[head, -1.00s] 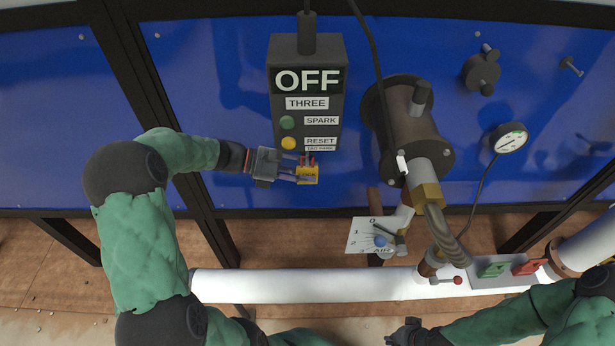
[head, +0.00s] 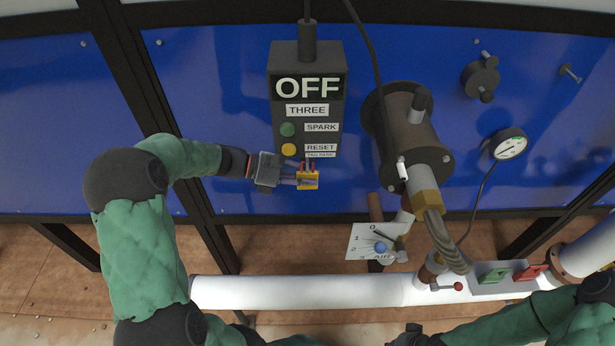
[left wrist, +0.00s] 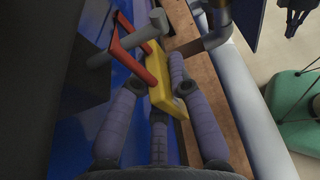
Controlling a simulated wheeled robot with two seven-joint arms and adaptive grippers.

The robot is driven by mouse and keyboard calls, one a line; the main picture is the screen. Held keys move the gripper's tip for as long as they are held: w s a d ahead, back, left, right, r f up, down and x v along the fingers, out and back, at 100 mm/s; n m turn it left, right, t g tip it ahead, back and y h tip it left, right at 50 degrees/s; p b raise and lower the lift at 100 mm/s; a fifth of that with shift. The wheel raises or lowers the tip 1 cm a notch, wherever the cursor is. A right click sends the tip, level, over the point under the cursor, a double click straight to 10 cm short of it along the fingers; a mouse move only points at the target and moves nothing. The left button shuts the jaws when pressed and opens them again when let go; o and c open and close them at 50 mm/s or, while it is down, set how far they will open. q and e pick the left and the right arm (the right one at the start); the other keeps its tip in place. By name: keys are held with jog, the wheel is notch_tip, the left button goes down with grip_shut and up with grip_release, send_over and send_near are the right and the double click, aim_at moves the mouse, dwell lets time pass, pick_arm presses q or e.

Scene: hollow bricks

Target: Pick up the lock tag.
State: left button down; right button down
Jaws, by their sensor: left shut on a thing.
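The lock tag (head: 309,181) is a small yellow block with two red prongs pointing up. It is just below the grey control box (head: 309,60), under its "TAG PARK" label (head: 321,155). My left gripper (head: 298,181) reaches in from the left and is shut on the tag. In the left wrist view, the yellow tag (left wrist: 160,80) sits between the fingers, and its red shackle (left wrist: 130,45) extends beyond them. I cannot tell whether the prongs touch the box or a peg. My right gripper (head: 408,336) is at the bottom edge, its fingers unclear.
A dark cylinder with a brass fitting and hose (head: 428,200) stands right of the box. Below are an air dial plate (head: 362,243) and a white pipe (head: 300,290). A gauge (head: 510,146) is at right. The blue panel left of the box is clear.

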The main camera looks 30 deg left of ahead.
pick_arm(q)
jog(key=shift+r, duration=0.5)
jog(key=shift+s+d+r+p, duration=0.15)
jog(key=shift+s+p, duration=0.1)
jog(key=shift+p, duration=0.15)
jog(key=s+d+p, duration=0.4)
jog(key=s+d, duration=0.5)
jog(key=s, duration=0.6)
jog(key=shift+w, duration=0.1)
